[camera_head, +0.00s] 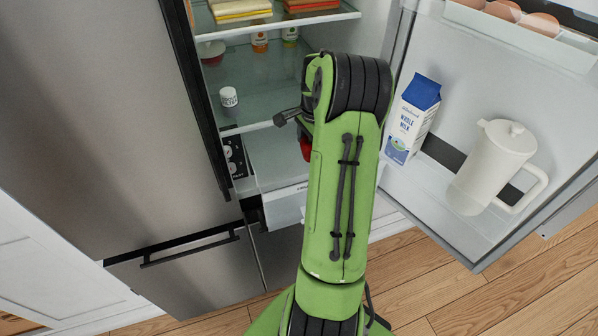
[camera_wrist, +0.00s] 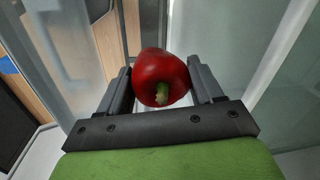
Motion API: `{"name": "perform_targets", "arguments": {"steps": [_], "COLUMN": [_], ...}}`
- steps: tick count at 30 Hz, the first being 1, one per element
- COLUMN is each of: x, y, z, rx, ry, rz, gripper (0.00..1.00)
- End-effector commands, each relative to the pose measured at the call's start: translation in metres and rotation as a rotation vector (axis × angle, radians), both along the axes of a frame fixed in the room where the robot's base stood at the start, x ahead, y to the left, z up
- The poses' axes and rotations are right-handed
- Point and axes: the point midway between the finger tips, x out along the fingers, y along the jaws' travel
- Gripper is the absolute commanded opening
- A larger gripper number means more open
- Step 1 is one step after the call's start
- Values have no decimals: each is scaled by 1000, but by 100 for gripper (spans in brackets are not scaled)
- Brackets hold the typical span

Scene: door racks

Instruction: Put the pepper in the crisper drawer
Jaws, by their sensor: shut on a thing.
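A red pepper with a green stem (camera_wrist: 161,76) is held between the two fingers of my gripper (camera_wrist: 160,85) in the wrist view. A small red part of the pepper (camera_head: 305,148) shows beside my arm in the head view, while my arm hides the rest. The crisper drawer (camera_head: 286,208) is at the bottom of the fridge and appears pulled partly out. The pepper appears near the drawer, but its height over it cannot be told.
The fridge door stands open at right, with a milk carton (camera_head: 413,118), a white pitcher (camera_head: 490,165) and eggs (camera_head: 505,10) on its shelves. A small white jar (camera_head: 229,97) is on a glass shelf (camera_head: 262,80). Bare wooden floor (camera_head: 440,285) lies in front.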

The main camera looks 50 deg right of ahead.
Motion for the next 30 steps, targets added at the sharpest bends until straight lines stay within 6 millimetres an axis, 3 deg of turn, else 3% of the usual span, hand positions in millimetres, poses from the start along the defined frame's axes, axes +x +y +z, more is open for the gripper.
{"name": "perform_targets", "arguments": {"steps": [1, 5, 9, 19, 29, 30], "x": [0, 0, -1, 0, 0, 0], "y": [0, 0, 1, 1, 0, 0], "z": [-13, -24, -57, -108, -116, -115], "rx": [0, 3, 4, 4, 0, 0], "ry": [0, 1, 3, 2, 0, 0], "rz": [0, 0, -1, 0, 0, 0], "gripper": [31, 31, 31, 31, 31, 70]}}
